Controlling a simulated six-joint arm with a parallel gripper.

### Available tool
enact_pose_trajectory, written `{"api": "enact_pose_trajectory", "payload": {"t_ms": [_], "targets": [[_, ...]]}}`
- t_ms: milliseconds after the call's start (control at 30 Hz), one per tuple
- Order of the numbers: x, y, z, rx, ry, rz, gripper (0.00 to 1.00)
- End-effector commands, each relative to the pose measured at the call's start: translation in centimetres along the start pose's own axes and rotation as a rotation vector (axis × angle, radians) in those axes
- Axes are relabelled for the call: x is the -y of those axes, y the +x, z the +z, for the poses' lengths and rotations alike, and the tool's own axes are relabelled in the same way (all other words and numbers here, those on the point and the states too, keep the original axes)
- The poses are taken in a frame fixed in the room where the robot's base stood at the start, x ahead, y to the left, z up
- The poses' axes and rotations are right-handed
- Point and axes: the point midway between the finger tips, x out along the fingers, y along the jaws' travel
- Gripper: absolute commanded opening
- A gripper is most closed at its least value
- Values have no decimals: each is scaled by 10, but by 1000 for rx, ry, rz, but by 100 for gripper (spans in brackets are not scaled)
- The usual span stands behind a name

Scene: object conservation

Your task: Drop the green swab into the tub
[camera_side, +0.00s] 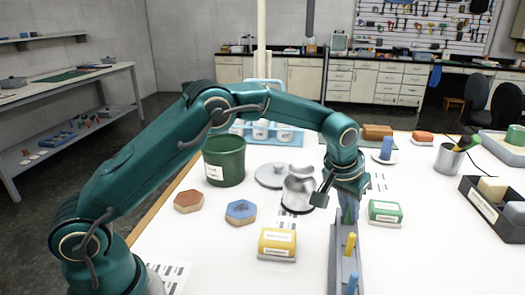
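A dark green tub (224,172) with a white label stands open-topped on the white table, left of centre. My gripper (343,201) points down over the far end of a grey rack (336,262). A bluish-green upright piece (349,212) shows just below it at the rack; I cannot tell whether this is the green swab or whether the gripper touches it. A yellow peg (350,245) and a blue peg (352,283) stand in the nearer part of the rack. The fingers are small and partly hidden, so their opening is unclear.
A silver pot (297,188) and a grey disc (271,176) lie between tub and gripper. A yellow-topped box (277,243), a green-topped box (385,211) and two hexagonal blocks (240,211) are nearby. A metal cup (448,160) and a dark bin (487,205) stand right.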

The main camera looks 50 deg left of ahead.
Motion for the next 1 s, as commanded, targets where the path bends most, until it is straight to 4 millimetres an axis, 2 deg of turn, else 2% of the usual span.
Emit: {"api": "enact_pose_trajectory", "payload": {"t_ms": [33, 67, 100, 333, 433, 867, 1000], "targets": [[0, 0, 0, 0, 0, 0, 30], [0, 0, 0, 1, 0, 0, 41], [0, 0, 0, 1, 0, 0, 45], [0, 0, 1, 3, 1, -1, 45], [0, -6, 0, 1, 1, -1, 45], [2, -57, 0, -2, 0, 0, 45], [10, -83, 7, -11, 4, 4, 45]]}}
